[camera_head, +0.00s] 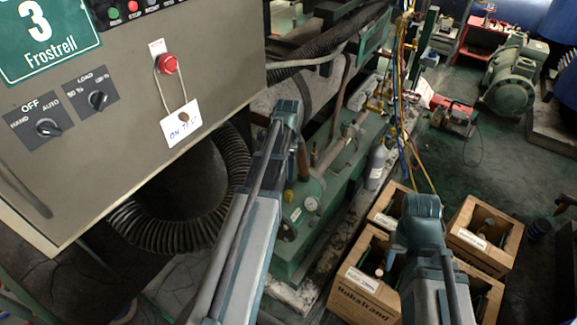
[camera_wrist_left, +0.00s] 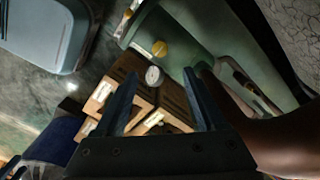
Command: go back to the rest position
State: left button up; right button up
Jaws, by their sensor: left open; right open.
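My left arm reaches up the middle of the head view, in front of the green machine (camera_head: 345,185). Its gripper is mostly hidden there behind the arm. In the left wrist view the left gripper (camera_wrist_left: 161,98) is open, with two dark fingers apart and nothing between them but background. My right arm comes in at the bottom right, over the wooden crates. Its gripper (camera_head: 391,258) is largely hidden below the arm, and I see nothing held in it.
A grey control cabinet (camera_head: 110,110) with knobs, a red button and a hanging tag fills the left. Wooden crates (camera_head: 365,292) with bottles stand below my right arm. Open floor (camera_head: 460,165) lies at the right.

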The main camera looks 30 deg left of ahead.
pick_arm(q)
jog(key=shift+r, duration=0.3)
pick_arm(e)
jog(key=shift+r, duration=0.35)
pick_arm(q)
jog(key=s+d+r+n+p, duration=0.2)
jog(key=s+d, duration=0.3)
jog(key=d, duration=0.4)
jog(key=s+d+r+n+p, duration=0.2)
jog(key=s+d, duration=0.4)
jog(key=d, duration=0.4)
jog(key=s+d+r+n+y+p, duration=0.1)
jog(key=s+d+r+p, duration=0.3)
jog(key=d, duration=0.6)
jog(key=shift+s+d+r+n+p, duration=0.25)
jog(key=shift+s+r+n+p, duration=0.1)
jog(key=shift+s+n, duration=0.3)
pick_arm(e)
notch_tip(320, 180, up, 8)
jog(key=shift+r, duration=0.25)
